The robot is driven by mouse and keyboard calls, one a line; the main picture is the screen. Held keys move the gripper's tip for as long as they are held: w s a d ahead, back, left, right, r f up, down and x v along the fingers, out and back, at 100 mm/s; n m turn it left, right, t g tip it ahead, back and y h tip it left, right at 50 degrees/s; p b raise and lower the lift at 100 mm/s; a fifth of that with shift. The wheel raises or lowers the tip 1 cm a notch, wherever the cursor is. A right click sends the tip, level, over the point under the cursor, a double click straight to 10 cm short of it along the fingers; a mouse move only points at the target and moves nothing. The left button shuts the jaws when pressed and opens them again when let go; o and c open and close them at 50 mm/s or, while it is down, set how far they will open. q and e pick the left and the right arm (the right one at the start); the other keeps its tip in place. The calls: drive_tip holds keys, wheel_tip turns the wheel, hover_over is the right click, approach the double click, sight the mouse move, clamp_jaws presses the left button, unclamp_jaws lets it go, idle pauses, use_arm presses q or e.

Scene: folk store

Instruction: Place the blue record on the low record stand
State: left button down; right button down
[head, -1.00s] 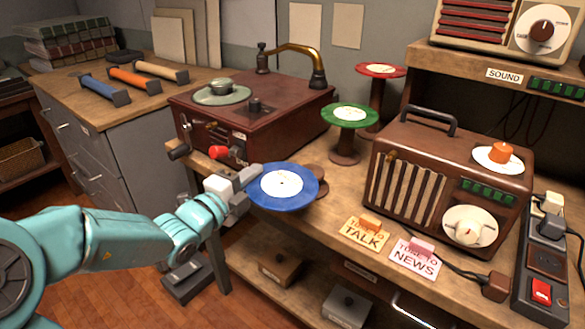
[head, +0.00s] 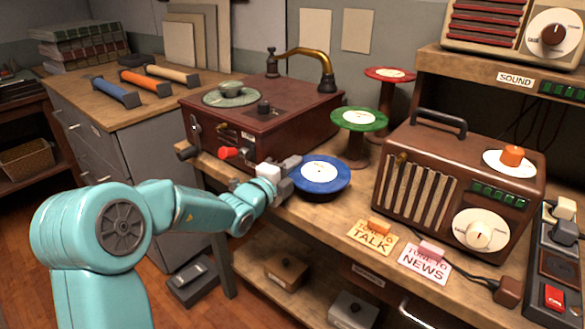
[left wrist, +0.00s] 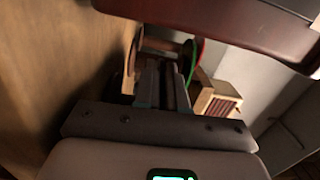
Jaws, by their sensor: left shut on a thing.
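The blue record (head: 338,172), with a white label, lies flat and level at the edge of my left gripper (head: 292,174). My left gripper is shut on the record's left rim. The record is at the spot where the low brown stand showed, and it now covers that stand from above. I cannot tell whether the record touches the stand or hovers just above it. In the left wrist view my gripper fingers (left wrist: 165,88) show dark and close together; the record is hard to make out there. My right gripper is not in view.
A green record on a stand (head: 360,118) and a taller red one (head: 390,74) stand behind. The brown record player (head: 270,125) is at the left, the radio (head: 455,185) at the right. Two cards, TALK (head: 372,240) and NEWS (head: 425,264), lie in front.

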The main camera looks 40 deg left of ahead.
use_arm(q)
drive_tip(key=shift+f, duration=0.15)
drive_tip(key=c, duration=1.2)
unclamp_jaws()
drive_tip(key=shift+r, duration=0.25)
drive_tip(key=s, duration=1.2)
drive_tip(key=shift+s+f, duration=0.1)
